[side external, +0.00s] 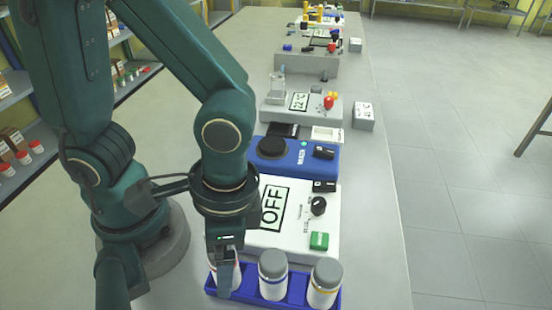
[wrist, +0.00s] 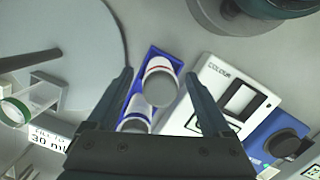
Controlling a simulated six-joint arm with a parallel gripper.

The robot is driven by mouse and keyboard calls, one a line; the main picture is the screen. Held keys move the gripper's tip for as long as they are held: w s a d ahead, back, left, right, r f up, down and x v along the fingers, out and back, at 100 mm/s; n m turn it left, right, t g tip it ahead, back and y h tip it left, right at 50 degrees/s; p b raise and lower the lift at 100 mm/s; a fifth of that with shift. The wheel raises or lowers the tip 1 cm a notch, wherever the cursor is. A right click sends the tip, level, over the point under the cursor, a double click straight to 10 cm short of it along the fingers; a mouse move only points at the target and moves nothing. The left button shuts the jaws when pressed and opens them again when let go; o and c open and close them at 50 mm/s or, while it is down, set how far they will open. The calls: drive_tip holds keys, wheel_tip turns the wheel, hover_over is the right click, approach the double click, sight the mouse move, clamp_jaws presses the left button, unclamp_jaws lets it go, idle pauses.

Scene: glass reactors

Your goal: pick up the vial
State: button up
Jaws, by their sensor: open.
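Three white vials with grey caps stand upright in a blue rack (side external: 248,298) at the bottom of the side view. The red-striped vial (side external: 237,274) is leftmost and partly hidden by my gripper (side external: 226,282). The blue-striped vial (side external: 273,276) is in the middle, and the yellow-striped vial (side external: 325,284) is on the right. In the wrist view, my gripper (wrist: 158,74) is open. The red-striped vial (wrist: 160,83) appears between its fingers, and the blue-striped vial (wrist: 137,113) is partly hidden by the gripper body. I cannot tell whether a finger touches the red-striped vial.
A white device marked OFF (side external: 295,230) with knobs and a green switch stands just behind the rack. A blue device (side external: 296,157) and more grey instruments line the bench farther back.

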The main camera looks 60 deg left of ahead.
clamp_jaws()
idle(0.3)
